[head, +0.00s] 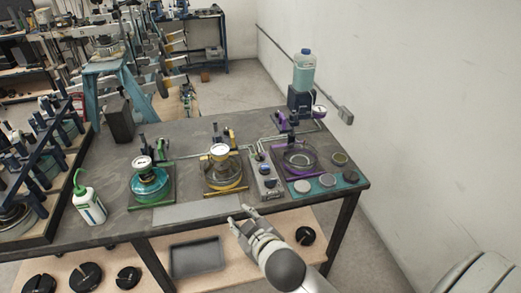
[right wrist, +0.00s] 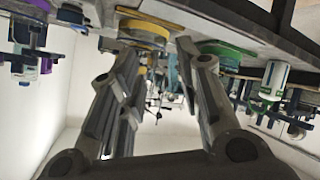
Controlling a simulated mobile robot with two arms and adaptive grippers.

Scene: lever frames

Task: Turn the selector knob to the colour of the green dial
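The green dial (head: 142,162) is a white round gauge over a teal vessel on a green base at the left of the bench. A yellow dial (head: 219,150) stands in the middle, and a purple dial (head: 319,110) at the right. A narrow grey control box (head: 268,185) sits between the yellow and purple stations; small round parts show on its top, but the selector knob's setting is too small to tell. My right gripper (head: 241,215) is in front of the bench's front edge, left of and nearer than the box. Its fingers stand apart and empty in the right wrist view (right wrist: 157,52). My left gripper is out of view.
A green-capped white bottle (head: 89,205) and a dark rack (head: 45,180) stand at the left. A teal tray (head: 345,181) with several discs lies at the right front, and a clear bottle (head: 303,75) behind. A pale flat strip (head: 197,213) lies along the front edge.

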